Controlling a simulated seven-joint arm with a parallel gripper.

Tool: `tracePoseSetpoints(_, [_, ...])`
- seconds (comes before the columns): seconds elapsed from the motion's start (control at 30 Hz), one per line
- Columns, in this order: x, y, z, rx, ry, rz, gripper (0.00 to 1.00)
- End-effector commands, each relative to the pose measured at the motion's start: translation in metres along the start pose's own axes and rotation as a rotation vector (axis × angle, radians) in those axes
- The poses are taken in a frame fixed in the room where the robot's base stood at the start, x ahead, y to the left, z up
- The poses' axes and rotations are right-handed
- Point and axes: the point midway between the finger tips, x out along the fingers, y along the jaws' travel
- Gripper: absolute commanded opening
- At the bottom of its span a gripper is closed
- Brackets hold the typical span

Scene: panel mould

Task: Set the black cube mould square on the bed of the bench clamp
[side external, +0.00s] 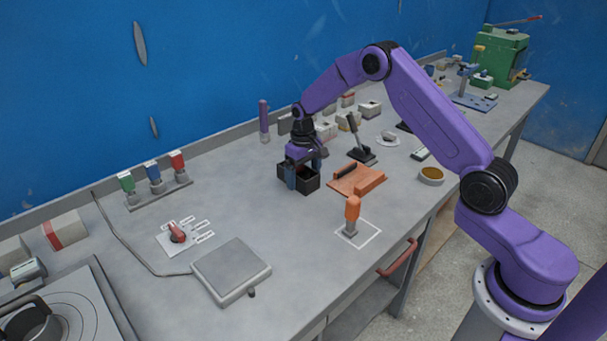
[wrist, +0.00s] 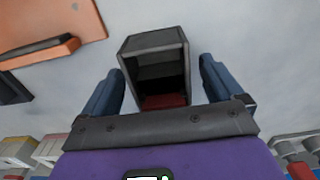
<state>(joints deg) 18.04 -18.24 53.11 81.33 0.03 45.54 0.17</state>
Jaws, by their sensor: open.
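The black cube mould (side external: 303,184) stands on the bench under my gripper (side external: 304,172). In the wrist view, the open-topped mould (wrist: 150,42) lies between the two blue fingers of my gripper (wrist: 163,72), with visible gaps on both sides. Its inside is dark, with a dull red patch at the near end. My gripper is open and does not appear to grip the mould. A blue-based stand with an upright post (side external: 474,100) at the far right of the bench may be the bench clamp; I cannot tell for certain, and its bed is small here.
An orange board with a black bar (side external: 356,180) lies close right of the mould. A black lever device (side external: 360,150) stands behind it. An orange-handled tool (side external: 352,212) stands in a white outline. A grey square plate (side external: 231,270) is front left. Bench between plate and mould is mostly clear.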

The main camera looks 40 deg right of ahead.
Motion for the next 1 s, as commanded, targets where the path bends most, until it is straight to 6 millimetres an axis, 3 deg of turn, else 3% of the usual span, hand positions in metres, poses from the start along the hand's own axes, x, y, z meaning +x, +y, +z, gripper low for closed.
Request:
tracePoseSetpoints(0.17, [-0.014, 0.0, -0.001, 0.0, 0.003, 0.0, 0.94])
tracePoseSetpoints(0.63, [-0.102, 0.0, -0.001, -0.001, 0.004, 0.0, 0.94])
tracePoseSetpoints(0.8, [-0.118, 0.0, 0.0, 0.0, 0.002, 0.0, 0.94])
tracePoseSetpoints(1.0, [-0.123, 0.0, 0.0, 0.0, 0.001, 0.0, 0.94])
